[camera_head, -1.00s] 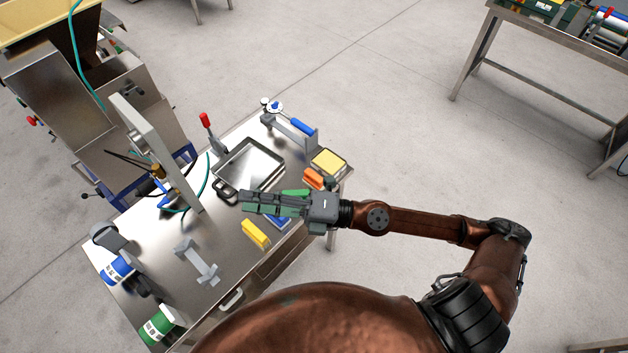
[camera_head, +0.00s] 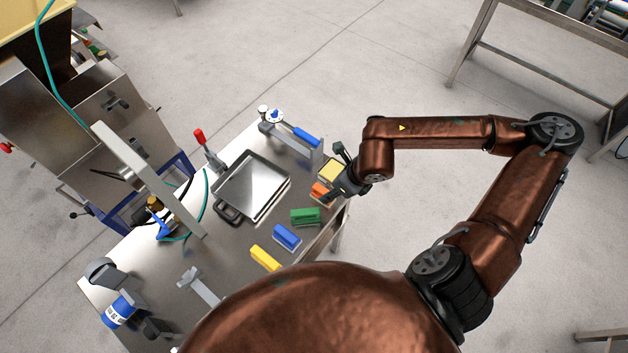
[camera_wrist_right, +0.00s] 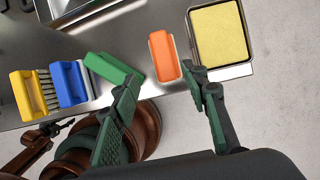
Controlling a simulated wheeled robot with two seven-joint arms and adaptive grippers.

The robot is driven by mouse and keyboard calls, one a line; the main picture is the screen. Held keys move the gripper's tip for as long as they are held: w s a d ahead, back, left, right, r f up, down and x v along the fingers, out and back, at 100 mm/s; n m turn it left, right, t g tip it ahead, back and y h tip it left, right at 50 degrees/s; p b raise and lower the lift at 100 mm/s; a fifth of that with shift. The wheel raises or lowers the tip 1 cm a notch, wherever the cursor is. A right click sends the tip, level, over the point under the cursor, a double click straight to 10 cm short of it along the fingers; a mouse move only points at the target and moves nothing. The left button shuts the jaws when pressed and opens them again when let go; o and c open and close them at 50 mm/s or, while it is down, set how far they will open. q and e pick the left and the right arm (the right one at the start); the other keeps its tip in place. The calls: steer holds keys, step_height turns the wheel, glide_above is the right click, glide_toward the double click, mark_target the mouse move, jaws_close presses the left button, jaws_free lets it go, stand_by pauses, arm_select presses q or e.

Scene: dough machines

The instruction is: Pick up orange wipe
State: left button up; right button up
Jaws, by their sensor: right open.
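The orange wipe (camera_head: 319,190) lies near the right edge of the steel table (camera_head: 225,258), partly covered by my right gripper (camera_head: 337,176) in the head view. In the right wrist view the orange wipe (camera_wrist_right: 164,56) shows whole, a small upright-looking block on the table. My right gripper (camera_wrist_right: 168,95) is open and empty there, its two green-padded fingers spread on the near side of the wipe, one to each side. I cannot tell its height above the table. My left gripper is not in view.
A yellow sponge in a tray (camera_wrist_right: 219,36) sits close right of the wipe. Green (camera_head: 306,216), blue (camera_head: 287,237) and yellow (camera_head: 265,258) brushes lie along the table's near edge. A metal pan (camera_head: 250,186) and a blue-handled tool (camera_head: 305,137) stand further in.

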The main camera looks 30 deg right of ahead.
mark_target(325, 192)
steer(key=shift+w+d+f, duration=0.1)
steer(key=shift+w+f, duration=0.3)
steer(key=shift+w, duration=0.25)
steer(key=x, duration=0.4)
steer(key=shift+b+x, duration=0.3)
steer(key=shift+x, duration=0.7)
steer(key=shift+w+f, duration=0.2)
steer(key=shift+f, duration=0.1)
steer(key=c, duration=0.9)
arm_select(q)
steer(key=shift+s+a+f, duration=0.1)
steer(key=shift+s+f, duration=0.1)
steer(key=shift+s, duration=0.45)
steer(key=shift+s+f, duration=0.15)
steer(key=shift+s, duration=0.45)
arm_select(e)
steer(key=shift+c, duration=0.2)
